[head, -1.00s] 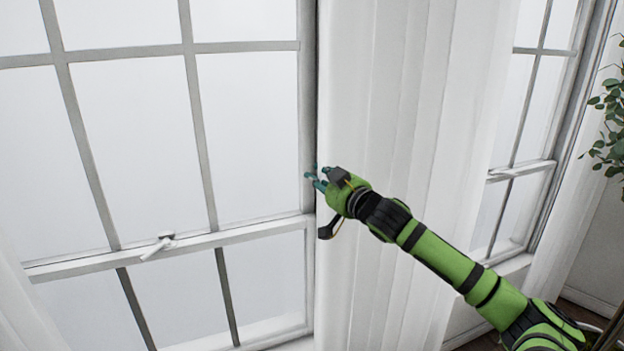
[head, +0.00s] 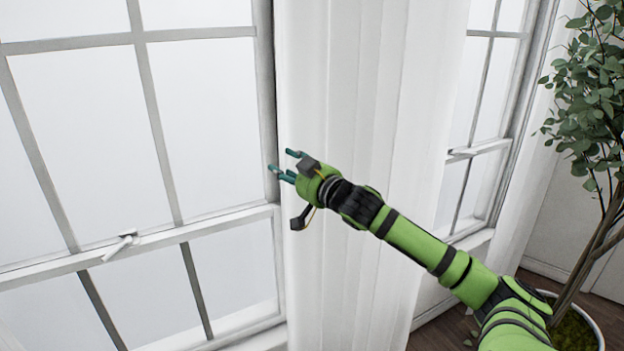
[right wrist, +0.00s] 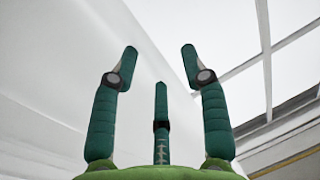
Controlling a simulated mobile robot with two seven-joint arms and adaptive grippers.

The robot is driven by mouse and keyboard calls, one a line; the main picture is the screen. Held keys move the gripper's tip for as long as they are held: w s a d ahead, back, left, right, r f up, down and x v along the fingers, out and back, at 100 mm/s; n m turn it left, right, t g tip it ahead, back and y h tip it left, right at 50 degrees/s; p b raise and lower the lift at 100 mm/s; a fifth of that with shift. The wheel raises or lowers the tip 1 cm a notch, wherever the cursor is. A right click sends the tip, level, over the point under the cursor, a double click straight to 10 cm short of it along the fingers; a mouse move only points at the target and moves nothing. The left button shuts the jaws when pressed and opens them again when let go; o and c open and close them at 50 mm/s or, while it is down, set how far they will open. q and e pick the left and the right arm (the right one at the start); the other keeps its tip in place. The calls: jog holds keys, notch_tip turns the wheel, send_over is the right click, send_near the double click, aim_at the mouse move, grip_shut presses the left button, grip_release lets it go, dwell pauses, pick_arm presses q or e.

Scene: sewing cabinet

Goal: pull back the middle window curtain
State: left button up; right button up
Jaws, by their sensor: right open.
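The white middle curtain (head: 385,120) hangs in vertical folds between two windows in the head view, with its left edge along the frame of the large window (head: 100,150). My right gripper (head: 282,164) is at that left edge, its fingers pointing left toward the window. The right wrist view shows the fingers (right wrist: 158,65) spread apart with nothing between them. White cloth (right wrist: 50,80) fills the left of that view, and window panes show at the right. Whether the gripper touches the cloth I cannot tell. My left gripper is not in view.
A second window (head: 485,110) is at the right of the curtain. A leafy potted plant (head: 595,120) stands at the far right, close to my right arm. A latch handle (head: 120,245) sticks out from the large window's crossbar.

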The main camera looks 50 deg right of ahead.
jog(key=s, duration=1)
jog(key=shift+a, duration=0.45)
